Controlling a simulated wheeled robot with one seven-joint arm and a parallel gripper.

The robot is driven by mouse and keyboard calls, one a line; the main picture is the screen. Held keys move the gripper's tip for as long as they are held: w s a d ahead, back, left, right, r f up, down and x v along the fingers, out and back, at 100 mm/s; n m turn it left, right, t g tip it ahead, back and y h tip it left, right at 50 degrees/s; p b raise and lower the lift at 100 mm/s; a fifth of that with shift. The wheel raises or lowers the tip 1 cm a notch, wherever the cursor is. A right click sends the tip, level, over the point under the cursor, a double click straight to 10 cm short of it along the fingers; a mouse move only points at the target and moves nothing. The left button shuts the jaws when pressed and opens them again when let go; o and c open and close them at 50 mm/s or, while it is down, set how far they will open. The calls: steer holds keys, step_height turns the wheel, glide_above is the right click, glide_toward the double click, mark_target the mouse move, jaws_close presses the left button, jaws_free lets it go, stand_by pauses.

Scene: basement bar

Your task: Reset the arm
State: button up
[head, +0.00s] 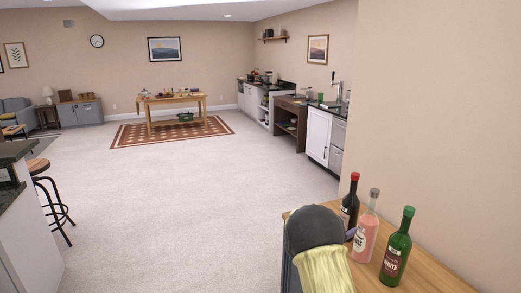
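My gripper is not in the head view, so its opening and anything in it cannot be seen. At the bottom, right of the middle, a dark grey rounded form (308,229) with a pale yellow ribbed part (329,270) stands in front of a wooden counter's left end. I cannot tell whether it is part of my arm.
The wooden counter (428,268) at lower right holds three upright bottles: dark red-capped (349,207), pink (365,236) and green (397,250). A bar stool (40,168) stands at left. The pale carpet (170,200) is open toward a far wooden table (172,101).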

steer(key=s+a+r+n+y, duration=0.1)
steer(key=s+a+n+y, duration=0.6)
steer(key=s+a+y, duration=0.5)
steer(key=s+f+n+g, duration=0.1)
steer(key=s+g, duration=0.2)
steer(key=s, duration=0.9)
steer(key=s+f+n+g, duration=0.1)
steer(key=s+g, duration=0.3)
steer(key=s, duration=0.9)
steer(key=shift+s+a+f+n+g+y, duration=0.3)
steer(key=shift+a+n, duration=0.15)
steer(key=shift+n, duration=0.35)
